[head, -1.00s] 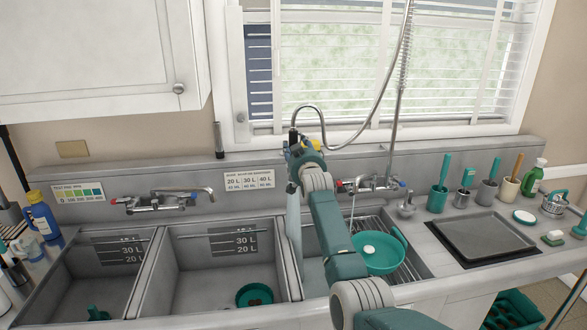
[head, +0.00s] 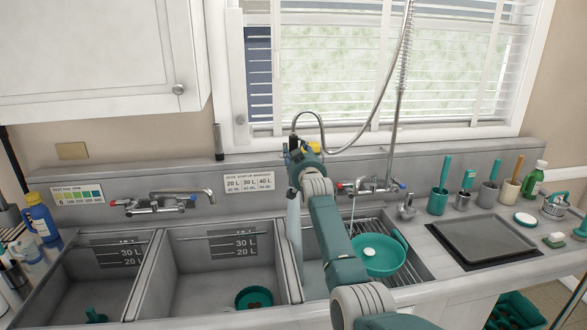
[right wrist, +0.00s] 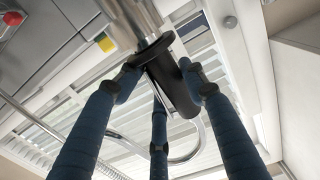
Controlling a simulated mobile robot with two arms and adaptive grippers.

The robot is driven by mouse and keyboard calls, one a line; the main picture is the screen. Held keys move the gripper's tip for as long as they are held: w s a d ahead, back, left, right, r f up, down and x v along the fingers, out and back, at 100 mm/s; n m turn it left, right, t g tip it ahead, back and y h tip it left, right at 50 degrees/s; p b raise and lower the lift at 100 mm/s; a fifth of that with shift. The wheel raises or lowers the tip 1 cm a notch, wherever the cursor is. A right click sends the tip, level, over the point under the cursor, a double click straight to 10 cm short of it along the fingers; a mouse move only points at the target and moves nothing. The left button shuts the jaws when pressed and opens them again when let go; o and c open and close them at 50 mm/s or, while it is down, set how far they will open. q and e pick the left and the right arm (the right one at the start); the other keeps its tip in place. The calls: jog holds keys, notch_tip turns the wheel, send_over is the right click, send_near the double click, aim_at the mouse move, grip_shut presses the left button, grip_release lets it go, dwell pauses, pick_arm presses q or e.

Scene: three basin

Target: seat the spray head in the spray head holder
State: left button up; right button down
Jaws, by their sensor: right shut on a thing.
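My right gripper (head: 297,155) is shut on the spray head (head: 293,139), a dark piece on the end of the metal hose, above the divider between the middle and right basins. In the right wrist view, the fingers (right wrist: 160,85) close around the black body of the spray head (right wrist: 172,82), with a metal cylinder above it. A pale streak hangs below the gripper in the head view; I cannot tell what it is. A small metal cup-like fitting (head: 407,208) stands on the right ledge; I cannot tell whether it is the spray head holder. My left gripper is out of view.
A teal pan (head: 378,256) stands on the right basin's rack under a thin stream. Faucets (head: 155,202) line the back wall. Cups with tools (head: 437,201) and a dark tray (head: 484,238) occupy the right counter. The middle basin (head: 215,275) is mostly clear.

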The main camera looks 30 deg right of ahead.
jog(key=shift+r, duration=0.1)
jog(key=shift+d+f+b, duration=0.1)
jog(key=shift+f+b, duration=0.35)
jog(key=shift+f, duration=0.05)
jog(key=c, duration=1)
grip_release()
jog(key=shift+o, duration=0.5)
jog(key=shift+f, duration=0.2)
